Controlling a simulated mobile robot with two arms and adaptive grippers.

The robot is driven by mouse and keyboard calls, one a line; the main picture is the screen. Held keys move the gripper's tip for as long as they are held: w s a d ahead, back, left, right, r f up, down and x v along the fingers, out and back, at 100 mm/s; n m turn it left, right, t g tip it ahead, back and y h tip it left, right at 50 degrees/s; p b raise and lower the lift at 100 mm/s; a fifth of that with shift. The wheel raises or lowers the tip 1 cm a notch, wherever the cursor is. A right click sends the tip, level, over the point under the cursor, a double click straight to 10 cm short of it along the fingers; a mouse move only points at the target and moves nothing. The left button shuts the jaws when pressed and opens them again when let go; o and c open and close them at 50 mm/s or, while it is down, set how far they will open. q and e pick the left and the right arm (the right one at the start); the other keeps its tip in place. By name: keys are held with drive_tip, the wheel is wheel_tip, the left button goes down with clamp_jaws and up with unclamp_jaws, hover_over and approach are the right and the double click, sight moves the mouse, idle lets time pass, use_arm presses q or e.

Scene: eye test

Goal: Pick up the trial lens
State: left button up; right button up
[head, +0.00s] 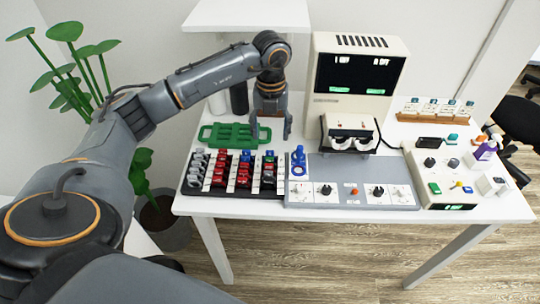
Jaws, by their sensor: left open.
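Several small trial lenses with grey, red and blue parts stand in rows in a black rack (225,201) at the table's left front. I cannot tell which single lens the task means. A red one (243,181) sits in the middle rows. My left gripper (271,134) points down, open, above the table behind the rack's right part and beside the green tray (208,133). Nothing shows between its fingers. My right gripper is not in view.
A blue upright object (298,163) stands right of the rack, by a grey panel with knobs (335,170). A large cream machine (323,90) stands behind it. A dark cylinder (239,97) stands behind my gripper.

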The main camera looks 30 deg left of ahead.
sight(270, 151)
use_arm(q)
wheel_tip(270, 151, down, 3)
drive_tip(key=shift+f, duration=0.1)
drive_tip(key=f+p, duration=0.1)
drive_tip(key=f, duration=0.3)
drive_tip(key=shift+s+f+p, duration=0.2)
drive_tip(key=shift+f+p, duration=0.15)
drive_tip(key=shift+f, duration=0.25)
drive_tip(key=c, duration=0.8)
